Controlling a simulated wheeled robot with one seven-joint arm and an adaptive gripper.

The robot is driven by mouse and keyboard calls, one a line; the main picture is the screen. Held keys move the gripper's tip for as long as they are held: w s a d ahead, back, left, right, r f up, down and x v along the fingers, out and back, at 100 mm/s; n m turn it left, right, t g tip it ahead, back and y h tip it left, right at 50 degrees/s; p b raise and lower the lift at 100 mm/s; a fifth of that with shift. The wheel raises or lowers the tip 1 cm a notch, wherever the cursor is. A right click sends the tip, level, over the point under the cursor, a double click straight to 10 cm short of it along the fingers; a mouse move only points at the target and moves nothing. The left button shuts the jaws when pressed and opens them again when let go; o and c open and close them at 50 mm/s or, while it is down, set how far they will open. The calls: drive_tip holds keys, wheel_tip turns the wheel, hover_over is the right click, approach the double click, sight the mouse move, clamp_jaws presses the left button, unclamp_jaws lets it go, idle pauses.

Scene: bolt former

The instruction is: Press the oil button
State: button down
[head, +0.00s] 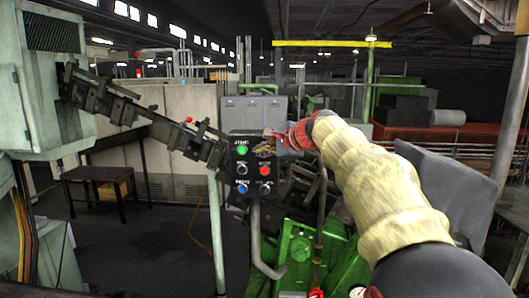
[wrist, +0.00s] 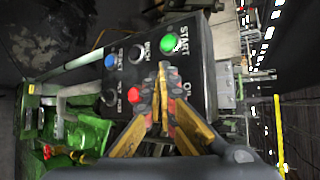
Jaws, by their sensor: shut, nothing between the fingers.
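A black control panel (head: 253,178) stands on a post in the head view. It also shows in the wrist view (wrist: 200,72), turned sideways. A label beginning with "O" (wrist: 187,91) is partly visible beside my fingers; any button at that place is hidden behind them. My gripper (head: 264,151) is in front of the panel's upper right part. In the wrist view my gripper (wrist: 163,68) has its yellow fingers closed together with nothing between them. Its tips are over the panel between the green START button (wrist: 169,42) and the red button (wrist: 134,95). I cannot tell whether they touch the panel.
The panel also carries a blue button (head: 242,188) and dark knobs (head: 242,169). Green machinery (head: 298,250) stands below and right of the panel. A dark slanted conveyor (head: 140,115) runs behind it from the upper left. A dark table (head: 95,185) is at left.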

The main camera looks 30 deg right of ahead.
drive_tip(key=shift+w+d, duration=0.25)
drive_tip(key=shift+w, duration=0.1)
idle(0.7)
idle(0.3)
drive_tip(key=shift+s+a, duration=0.5)
drive_tip(key=shift+s, duration=0.25)
drive_tip(key=s+a+b, duration=0.1)
drive_tip(key=s, duration=0.1)
drive_tip(key=s+a+b, duration=0.1)
drive_tip(key=s, duration=0.1)
drive_tip(key=shift+a, duration=0.4)
idle(0.6)
